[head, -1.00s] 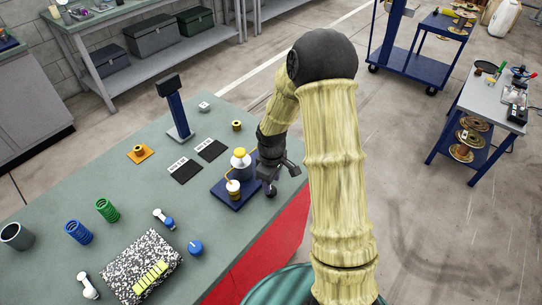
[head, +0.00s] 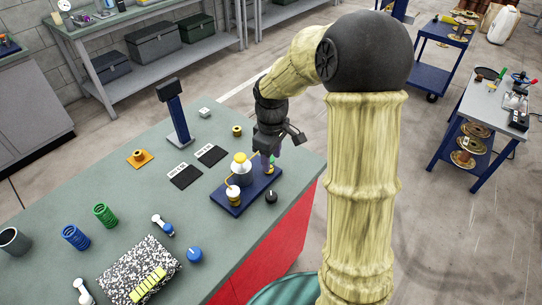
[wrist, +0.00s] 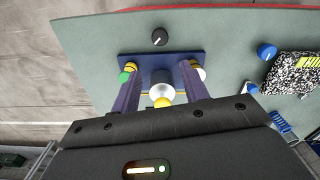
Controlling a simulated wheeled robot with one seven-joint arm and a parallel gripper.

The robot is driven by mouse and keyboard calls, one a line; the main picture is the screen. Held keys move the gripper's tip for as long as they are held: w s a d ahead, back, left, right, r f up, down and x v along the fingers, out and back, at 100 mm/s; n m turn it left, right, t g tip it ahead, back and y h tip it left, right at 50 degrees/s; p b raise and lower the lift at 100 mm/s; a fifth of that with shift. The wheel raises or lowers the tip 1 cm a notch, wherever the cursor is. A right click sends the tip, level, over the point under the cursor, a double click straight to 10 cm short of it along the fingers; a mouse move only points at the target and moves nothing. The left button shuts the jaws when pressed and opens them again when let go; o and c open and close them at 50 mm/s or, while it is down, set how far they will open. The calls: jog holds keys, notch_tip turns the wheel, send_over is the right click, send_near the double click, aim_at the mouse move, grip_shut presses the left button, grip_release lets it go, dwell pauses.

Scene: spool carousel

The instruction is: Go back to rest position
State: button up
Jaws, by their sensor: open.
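My gripper (head: 283,148) is open and empty above the far right end of the dark blue base plate (head: 232,206) on the green-grey bench. The plate carries a silver cylinder with a yellow knob (head: 241,167) and a white-and-yellow spool (head: 233,193). My gripper partly hides the plate's far end, where a green and yellow piece (head: 271,165) shows. In the wrist view, the open fingers (wrist: 161,76) appear on either side of the silver cylinder (wrist: 161,91), with nothing held between them.
A black knob (head: 271,196) stands near the bench's right edge. A dark blue post (head: 178,118), black label cards (head: 185,176), a blue knob (head: 194,254), coil springs (head: 104,215) and a speckled box (head: 138,268) are on the bench. Blue carts (head: 465,155) stand at right; floor between is clear.

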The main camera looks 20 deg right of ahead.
jog(key=shift+s, duration=0.1)
jog(key=s+m+t, duration=0.2)
jog(key=s+m, duration=0.7)
jog(key=s, duration=0.5)
jog(key=shift+s+t, duration=0.2)
jog(key=shift+t, duration=0.1)
